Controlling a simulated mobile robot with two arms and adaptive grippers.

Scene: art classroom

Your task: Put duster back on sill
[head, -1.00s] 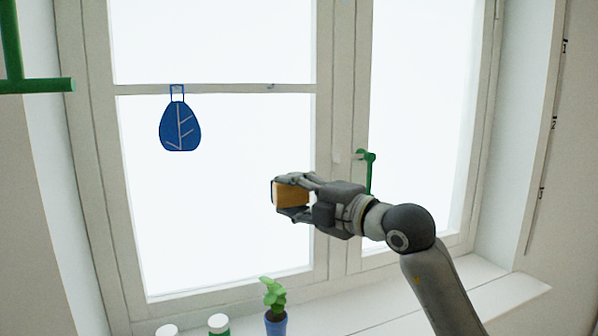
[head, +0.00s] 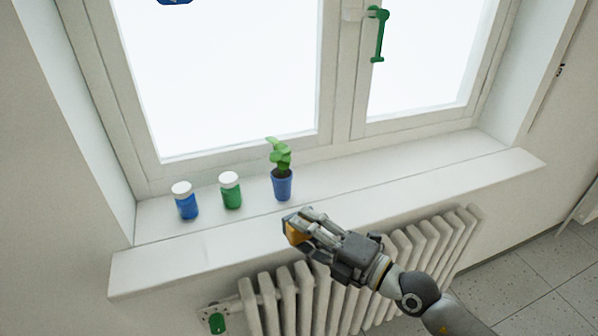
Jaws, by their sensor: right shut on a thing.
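My right gripper (head: 301,227) is shut on the duster (head: 294,234), a small block with an orange-tan side and a darker edge. In the head view they appear over the front edge of the white window sill (head: 415,186), just below the potted plant. The fingers cover most of the duster. I cannot tell its exact height above the sill. My left gripper is not in view.
On the sill's left half stand a blue jar (head: 186,205), a green jar (head: 231,195) and a plant in a blue pot (head: 282,185). The sill's right part is clear. A white radiator (head: 300,295) is below. A green window handle (head: 379,35) is above.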

